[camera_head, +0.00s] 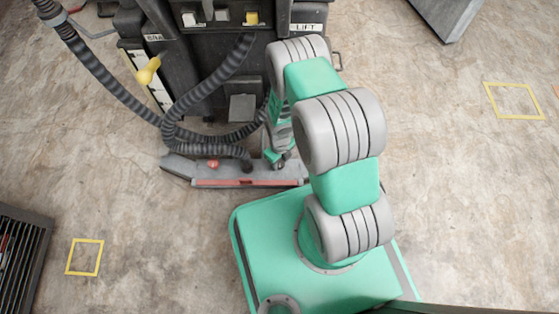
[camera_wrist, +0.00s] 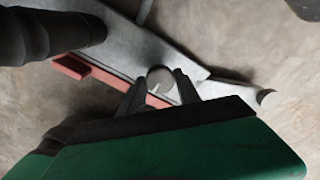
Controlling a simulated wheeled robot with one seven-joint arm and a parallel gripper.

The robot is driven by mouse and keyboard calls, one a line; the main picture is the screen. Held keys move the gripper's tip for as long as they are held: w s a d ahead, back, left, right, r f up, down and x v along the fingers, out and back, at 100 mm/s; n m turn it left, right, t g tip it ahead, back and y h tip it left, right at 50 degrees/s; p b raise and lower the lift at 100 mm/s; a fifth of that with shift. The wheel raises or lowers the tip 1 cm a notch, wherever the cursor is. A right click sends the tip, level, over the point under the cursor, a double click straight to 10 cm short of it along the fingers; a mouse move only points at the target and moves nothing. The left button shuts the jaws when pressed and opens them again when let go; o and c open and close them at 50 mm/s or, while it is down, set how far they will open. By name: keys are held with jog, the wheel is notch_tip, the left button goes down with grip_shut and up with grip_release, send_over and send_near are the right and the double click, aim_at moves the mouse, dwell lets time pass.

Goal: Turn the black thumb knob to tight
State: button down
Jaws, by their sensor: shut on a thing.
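The thumb knob (camera_wrist: 160,76) shows in the wrist view as a round grey disc with a pale pointer line on its top. It looks grey rather than black here. It sits on the grey metal squeegee bar (camera_wrist: 205,65), beside a red strip. My gripper (camera_wrist: 158,84) is shut on the knob, with one dark finger on each side of it. In the head view my gripper (camera_head: 279,163) is low at the right part of the squeegee bar (camera_head: 178,166). The knob is mostly hidden there by my gripper. I cannot read any tightness marking.
A dark floor machine (camera_head: 205,60) with ribbed black hoses (camera_head: 95,75) stands behind the bar. A yellow handle (camera_head: 148,71) sticks out at its left. A red knob (camera_head: 213,164) is on the bar. A dark slatted crate (camera_head: 22,255) is at left.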

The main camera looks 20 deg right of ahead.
aim_at(280, 163)
dwell(0.3)
jog(key=c, duration=0.9)
grip_release()
jog(key=shift+o, duration=0.2)
notch_tip(280, 163, up, 8)
jog(key=p, duration=0.4)
jog(key=shift+f, duration=0.1)
